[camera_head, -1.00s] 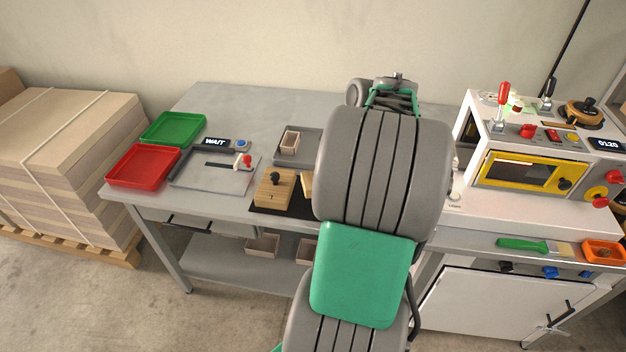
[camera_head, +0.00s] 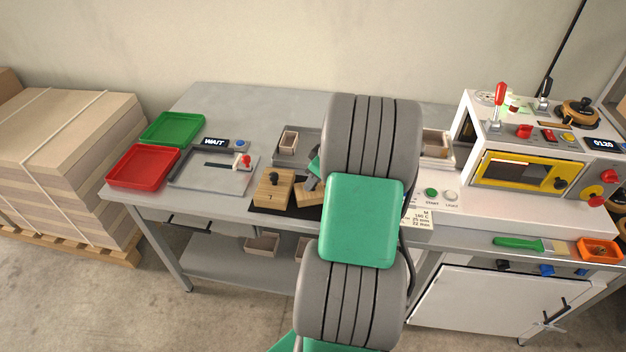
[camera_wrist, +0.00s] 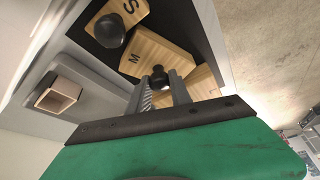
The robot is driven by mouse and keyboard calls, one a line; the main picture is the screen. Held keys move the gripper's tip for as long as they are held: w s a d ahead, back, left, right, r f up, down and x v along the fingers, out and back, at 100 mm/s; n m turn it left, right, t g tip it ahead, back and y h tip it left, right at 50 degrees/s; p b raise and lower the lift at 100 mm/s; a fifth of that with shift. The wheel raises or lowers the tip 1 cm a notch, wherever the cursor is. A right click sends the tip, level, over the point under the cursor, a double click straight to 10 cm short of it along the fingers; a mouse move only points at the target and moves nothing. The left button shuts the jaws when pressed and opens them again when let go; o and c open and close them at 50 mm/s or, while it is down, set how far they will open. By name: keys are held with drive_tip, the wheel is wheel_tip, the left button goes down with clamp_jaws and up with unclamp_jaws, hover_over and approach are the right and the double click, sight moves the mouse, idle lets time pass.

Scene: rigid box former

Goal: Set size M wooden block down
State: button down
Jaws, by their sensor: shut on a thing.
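The size M wooden block (camera_wrist: 148,52) is pale wood with a black M and a round black knob. My gripper (camera_wrist: 166,90) is shut on that knob in the wrist view. In the head view the M block (camera_head: 308,198) is partly hidden by my arm, at the black mat (camera_head: 264,209), just right of the S block (camera_head: 272,194). The S block (camera_wrist: 131,12) also shows in the wrist view, with its own black knob. Whether the M block's underside touches the mat I cannot tell.
Another wooden piece (camera_wrist: 203,82) lies close beside the M block. A grey tray (camera_head: 285,158) holding a small open box (camera_head: 289,141) is behind the blocks. A white machine (camera_head: 520,205) stands at right; red (camera_head: 143,184) and green (camera_head: 172,143) trays are at left.

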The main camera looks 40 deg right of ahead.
drive_tip(key=c, duration=1.2)
unclamp_jaws()
drive_tip(key=shift+o, duration=0.2)
drive_tip(key=shift+r+p, duration=0.25)
drive_tip(key=shift+p, duration=0.05)
drive_tip(key=b+v, duration=0.1)
drive_tip(key=v, duration=1.1)
drive_tip(key=w+a+r, duration=0.1)
drive_tip(key=w+a, duration=0.2)
drive_tip(key=a, duration=1.4)
drive_tip(key=s+a+f+m, duration=0.1)
drive_tip(key=s+a, duration=0.3)
drive_tip(key=a, duration=0.4)
drive_tip(key=s+a+f+m+h, duration=0.1)
drive_tip(key=s+a, duration=0.4)
drive_tip(key=a, duration=0.2)
drive_tip(key=shift+s+a+f+m+g, duration=0.2)
drive_tip(key=shift+a+f+m+g, duration=0.1)
drive_tip(key=shift+a+m+g, duration=0.1)
